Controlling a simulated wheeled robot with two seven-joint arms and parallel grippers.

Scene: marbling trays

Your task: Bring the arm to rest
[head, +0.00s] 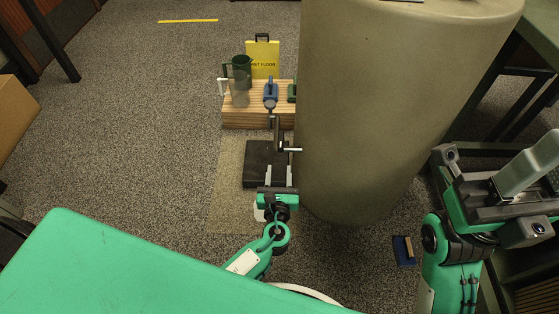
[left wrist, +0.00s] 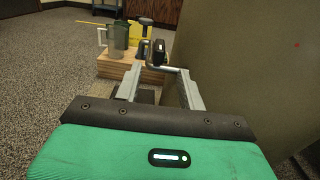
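My left gripper (head: 279,172) is in the middle of the head view, over the near right part of a black slab (head: 256,158). Its two fingers stand wide apart, and they also show in the left wrist view (left wrist: 160,72). A crank-like metal handle with a dark grip (head: 284,149) is just beyond the fingertips; it shows in the left wrist view (left wrist: 156,53) too. I see nothing clamped between the fingers. My right gripper (head: 505,190) is at the right edge, partly cut off, with a pale grey-green block shape at it. Its finger gap cannot be made out.
A wooden crate (head: 243,117) carries a clear jug (head: 240,95), a dark green jug (head: 241,68) and a blue tool (head: 270,91). A yellow sign (head: 263,60) stands behind. A large tan column (head: 390,100) rises close right. A blue item (head: 403,252) lies on the floor.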

